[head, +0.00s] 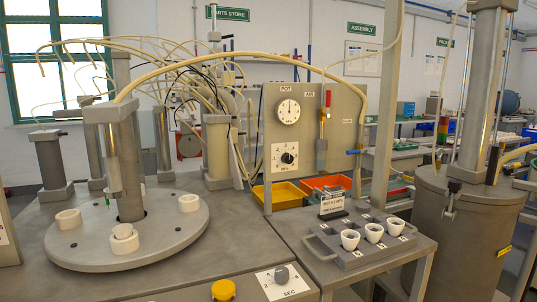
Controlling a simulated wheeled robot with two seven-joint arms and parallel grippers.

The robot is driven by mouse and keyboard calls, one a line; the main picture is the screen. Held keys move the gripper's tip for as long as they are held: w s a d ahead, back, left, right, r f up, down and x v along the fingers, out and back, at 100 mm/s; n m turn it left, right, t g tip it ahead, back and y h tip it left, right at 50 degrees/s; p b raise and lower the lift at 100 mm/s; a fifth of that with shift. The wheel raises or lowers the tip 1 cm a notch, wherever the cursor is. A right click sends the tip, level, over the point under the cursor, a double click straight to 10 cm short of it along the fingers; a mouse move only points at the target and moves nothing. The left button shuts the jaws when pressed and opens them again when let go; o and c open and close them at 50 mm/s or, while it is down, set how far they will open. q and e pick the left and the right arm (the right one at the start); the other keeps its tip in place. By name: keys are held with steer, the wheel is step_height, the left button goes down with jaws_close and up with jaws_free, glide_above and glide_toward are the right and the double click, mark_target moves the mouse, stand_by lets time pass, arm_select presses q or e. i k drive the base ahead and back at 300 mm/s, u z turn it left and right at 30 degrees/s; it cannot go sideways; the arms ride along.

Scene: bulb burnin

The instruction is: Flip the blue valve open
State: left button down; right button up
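The blue valve (355,152) is small and sits at the right edge of the grey panel (345,110). Its blue handle lies roughly level, across the line of the cream hose (362,110) that runs down there. The picture is too small to show the valve's body clearly. Neither of my grippers is in view, and nothing is touching the valve.
The panel also carries a gauge (288,111), a black knob (289,158) and a red-topped part (327,103). A grey post (388,100) rises just right of the valve. A tray with white cups (362,258) stands below. A round turntable (165,248) is at left.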

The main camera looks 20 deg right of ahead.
mark_target(354, 152)
steer(key=z, duration=0.4)
steer(key=k, duration=0.55)
steer(key=z, duration=1.05)
steer(key=i, duration=1.55)
steer(key=u, duration=1.65)
steer(key=k, duration=0.75)
steer(key=z, duration=0.05)
steer(key=i, duration=0.3)
